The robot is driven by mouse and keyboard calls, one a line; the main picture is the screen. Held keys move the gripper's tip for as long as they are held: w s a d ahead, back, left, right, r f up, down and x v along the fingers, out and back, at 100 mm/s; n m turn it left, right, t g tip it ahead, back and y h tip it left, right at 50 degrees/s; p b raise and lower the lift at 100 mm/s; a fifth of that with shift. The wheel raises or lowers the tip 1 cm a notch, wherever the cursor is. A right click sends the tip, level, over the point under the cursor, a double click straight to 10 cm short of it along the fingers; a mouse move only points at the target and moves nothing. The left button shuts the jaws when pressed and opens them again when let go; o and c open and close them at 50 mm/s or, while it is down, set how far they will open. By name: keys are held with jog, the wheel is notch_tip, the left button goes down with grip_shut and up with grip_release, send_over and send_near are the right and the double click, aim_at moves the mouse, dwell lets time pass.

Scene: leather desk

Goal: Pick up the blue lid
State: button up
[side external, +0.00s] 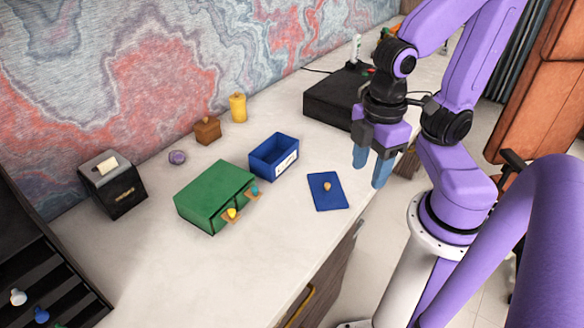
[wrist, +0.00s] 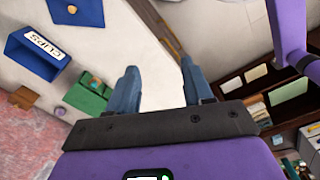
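The blue lid (side external: 326,191) is a flat blue rectangle with a small orange-brown knob in its middle, lying on the white desktop in the side external view. It also shows at the top left of the wrist view (wrist: 88,14), cut by the frame edge. My gripper (side external: 371,171) is above the desk to the right of the lid, near the desk's front edge. Its two blue-grey fingers point down and are spread apart with nothing between them. In the wrist view my gripper (wrist: 158,80) also shows open and empty.
An open blue box (side external: 273,157) with a label stands left of the lid. A green drawer box (side external: 214,197) stands further left. A black box (side external: 335,97) is behind my gripper. A brown box (side external: 207,130) and yellow bottle (side external: 238,108) stand by the wall. The desktop's front left is clear.

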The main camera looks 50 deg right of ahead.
jog(key=n, duration=0.5)
send_over(328, 185)
notch_tip(328, 185, down, 10)
notch_tip(328, 185, down, 11)
jog(key=shift+s+d+r, duration=0.1)
jog(key=shift+d+r, duration=0.05)
jog(key=shift+w+f, duration=0.2)
jog(key=shift+f, duration=2.6)
grip_shut()
